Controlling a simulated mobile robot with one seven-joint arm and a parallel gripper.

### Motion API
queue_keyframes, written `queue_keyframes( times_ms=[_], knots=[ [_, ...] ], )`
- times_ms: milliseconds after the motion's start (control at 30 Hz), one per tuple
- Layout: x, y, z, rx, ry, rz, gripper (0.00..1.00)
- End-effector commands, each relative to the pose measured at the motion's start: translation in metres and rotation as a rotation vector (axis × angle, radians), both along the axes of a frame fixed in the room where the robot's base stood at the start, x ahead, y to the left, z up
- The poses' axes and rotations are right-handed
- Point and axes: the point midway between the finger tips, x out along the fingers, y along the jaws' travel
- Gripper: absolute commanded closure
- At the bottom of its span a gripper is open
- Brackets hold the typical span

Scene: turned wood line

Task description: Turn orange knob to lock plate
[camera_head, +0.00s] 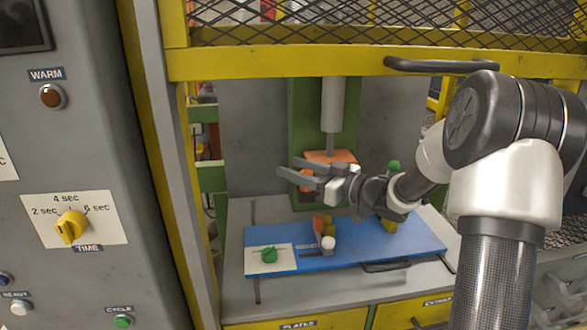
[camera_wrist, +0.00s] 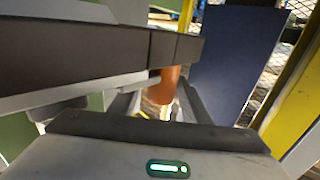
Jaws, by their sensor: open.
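A blue plate (camera_head: 410,240) lies on the grey bench under the press. A small orange part (camera_head: 318,224), which looks like the orange knob, stands on the plate's middle beside a yellow and white piece. I cannot make out which way it is turned. My gripper (camera_head: 286,166) is open and empty, with its fingers pointing left, above and apart from the plate. Another orange piece (camera_head: 306,180) shows partly behind the fingers. In the wrist view an orange cylinder (camera_wrist: 168,84) shows beyond the fingers, partly hidden; I cannot tell which orange part it is.
A yellow frame (camera_head: 300,63) crosses above. A grey control panel (camera_head: 80,150) with a yellow time knob (camera_head: 71,227) stands left.

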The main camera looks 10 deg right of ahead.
Motion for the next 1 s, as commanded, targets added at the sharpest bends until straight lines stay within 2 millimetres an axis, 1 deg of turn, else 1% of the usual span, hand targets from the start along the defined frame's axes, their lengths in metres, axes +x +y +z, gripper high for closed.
queue_keyframes(
  times_ms=[167, 400, 600, 800, 1000],
  knots=[
    [-0.023, -0.026, 0.000, -0.001, 0.001, -0.006, 0.57],
    [-0.065, -0.069, 0.000, -0.001, 0.001, -0.005, 0.57],
    [-0.095, -0.099, 0.000, -0.001, 0.001, -0.004, 0.57],
    [-0.112, -0.116, 0.000, 0.000, 0.000, -0.001, 0.57],
    [-0.116, -0.119, 0.000, -0.001, 0.001, 0.001, 0.57]
  ],
)
